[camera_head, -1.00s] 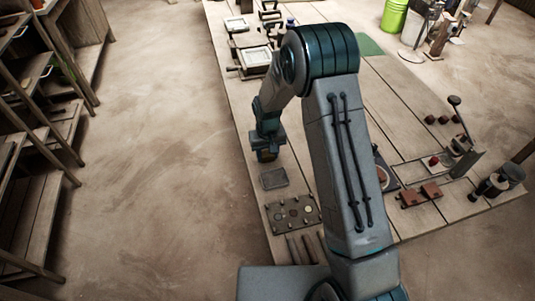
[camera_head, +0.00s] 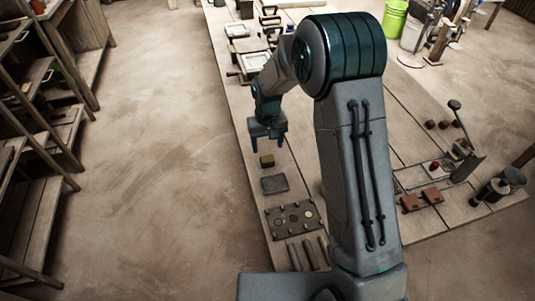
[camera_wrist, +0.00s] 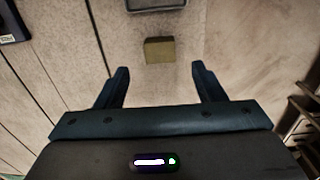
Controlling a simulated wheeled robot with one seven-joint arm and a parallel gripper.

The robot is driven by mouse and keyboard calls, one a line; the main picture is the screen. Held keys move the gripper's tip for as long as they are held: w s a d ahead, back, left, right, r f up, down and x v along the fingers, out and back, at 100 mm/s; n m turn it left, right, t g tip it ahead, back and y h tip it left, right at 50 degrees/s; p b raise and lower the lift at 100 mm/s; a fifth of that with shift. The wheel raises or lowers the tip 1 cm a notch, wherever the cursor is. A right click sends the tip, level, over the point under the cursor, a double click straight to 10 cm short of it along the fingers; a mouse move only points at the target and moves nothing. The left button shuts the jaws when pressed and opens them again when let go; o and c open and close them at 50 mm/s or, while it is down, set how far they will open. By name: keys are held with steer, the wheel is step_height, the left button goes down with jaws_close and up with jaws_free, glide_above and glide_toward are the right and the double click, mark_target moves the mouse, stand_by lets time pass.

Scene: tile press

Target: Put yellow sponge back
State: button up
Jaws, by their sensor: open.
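The yellow sponge (camera_head: 267,161) is a small dull yellow block lying on the wooden table, just behind a dark grey shallow tray (camera_head: 274,184). It also shows in the wrist view (camera_wrist: 160,50), beyond and between my fingertips, with the edge of the tray (camera_wrist: 156,7) above it and a gap between the two. My gripper (camera_head: 268,139) is open and empty, above the table and behind the sponge in the head view. In the wrist view my two fingers (camera_wrist: 160,70) stand wide apart with nothing between them.
A dark plate with round pots (camera_head: 292,220) lies in front of the tray, with rod-like tools nearer. Framed presses (camera_head: 252,62) stand at the table's far left. Reddish blocks (camera_head: 421,199) lie at the right. The table's left edge runs close beside the sponge.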

steer(key=s+d+r+m+t, duration=0.1)
steer(key=s+d+r, duration=0.4)
steer(key=r, duration=0.3)
steer(key=s+d+r+m, duration=0.1)
steer(key=s+d+r, duration=0.45)
steer(key=r, duration=0.25)
steer(key=s+d+r+t, duration=0.1)
steer(key=s+d, duration=0.1)
steer(key=s, duration=0.5)
steer(key=s+d+r+m, duration=0.1)
steer(key=s+d, duration=0.2)
steer(key=s, duration=0.4)
steer(key=shift+s+r+t, duration=0.35)
steer(key=shift+t, duration=0.05)
